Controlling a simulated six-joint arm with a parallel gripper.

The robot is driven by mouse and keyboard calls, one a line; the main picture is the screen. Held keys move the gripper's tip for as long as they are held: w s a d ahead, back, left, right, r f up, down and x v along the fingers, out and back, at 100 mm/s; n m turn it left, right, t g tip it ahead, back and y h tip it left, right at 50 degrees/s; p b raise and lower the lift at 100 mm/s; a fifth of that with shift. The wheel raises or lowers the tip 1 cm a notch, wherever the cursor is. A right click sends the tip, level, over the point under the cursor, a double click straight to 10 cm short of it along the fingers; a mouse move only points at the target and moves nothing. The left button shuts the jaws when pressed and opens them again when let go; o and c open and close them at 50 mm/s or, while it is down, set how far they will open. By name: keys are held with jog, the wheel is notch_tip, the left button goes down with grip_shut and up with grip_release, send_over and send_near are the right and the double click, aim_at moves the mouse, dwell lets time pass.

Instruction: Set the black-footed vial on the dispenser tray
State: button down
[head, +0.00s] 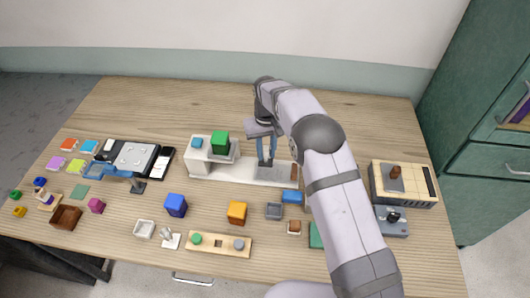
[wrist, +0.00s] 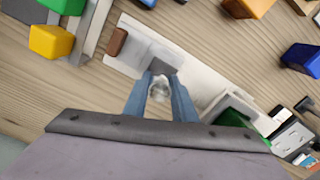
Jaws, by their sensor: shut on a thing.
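My gripper (head: 266,162) is shut on a small clear, whitish vial, seen between the blue fingers in the wrist view (wrist: 159,84). I cannot tell whether the vial touches the tray.
A green block (head: 220,142) and a blue block (head: 197,143) sit at the dispenser's left end. A brown block (head: 294,172) stands at its right end. Blue (head: 176,205) and orange (head: 237,212) blocks stand in front. The table behind is clear.

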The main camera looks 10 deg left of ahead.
aim_at(266, 161)
jog(key=shift+f, duration=0.1)
jog(key=shift+f+b, duration=1.8)
jog(key=shift+f, duration=0.85)
jog(key=c, duration=1.4)
grip_release()
jog(key=shift+r+b, duration=1.35)
jog(key=shift+r, duration=2.3)
